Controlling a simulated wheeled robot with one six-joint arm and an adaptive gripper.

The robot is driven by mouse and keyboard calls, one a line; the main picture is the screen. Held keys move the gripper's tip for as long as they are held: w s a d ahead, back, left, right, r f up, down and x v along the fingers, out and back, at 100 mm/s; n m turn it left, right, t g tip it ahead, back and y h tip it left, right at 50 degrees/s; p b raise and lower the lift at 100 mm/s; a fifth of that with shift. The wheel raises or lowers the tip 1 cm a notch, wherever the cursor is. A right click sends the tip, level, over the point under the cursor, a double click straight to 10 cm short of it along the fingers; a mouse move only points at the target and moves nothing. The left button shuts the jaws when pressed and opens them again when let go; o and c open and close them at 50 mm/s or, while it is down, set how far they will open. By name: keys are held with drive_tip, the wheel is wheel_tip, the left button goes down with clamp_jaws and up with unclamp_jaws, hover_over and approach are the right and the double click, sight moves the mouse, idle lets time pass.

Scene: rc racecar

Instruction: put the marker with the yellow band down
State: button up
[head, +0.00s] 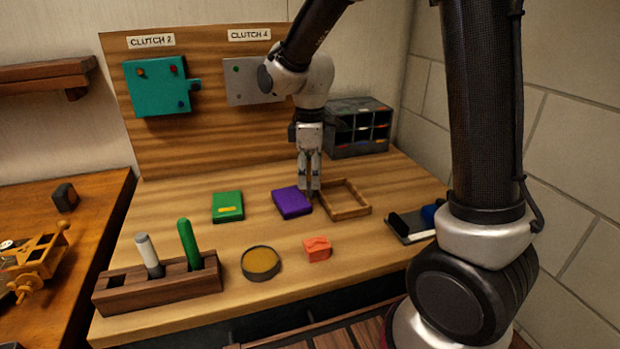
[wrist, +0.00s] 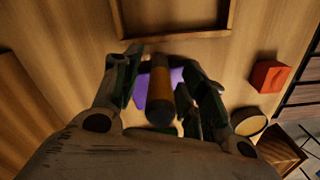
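The marker with the yellow band (wrist: 160,88) is dark with an orange-yellow middle. In the wrist view it lies between the fingers of my gripper (wrist: 163,62), its dark end towards the camera. Narrow gaps show between it and the fingers, with purple visible through them. In the head view my gripper (head: 309,186) points down at the table, between the purple box (head: 292,202) and the wooden tray (head: 346,211). The marker is hard to make out there, and whether it touches the table cannot be told.
A wooden rack (head: 195,281) holds a white marker (head: 148,252) and a green marker (head: 189,243). A green box (head: 228,207), a round dish (head: 261,262) and an orange block (head: 317,249) stand nearby. Organizer drawers (head: 358,127) are at the back.

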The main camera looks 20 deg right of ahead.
clamp_jaws()
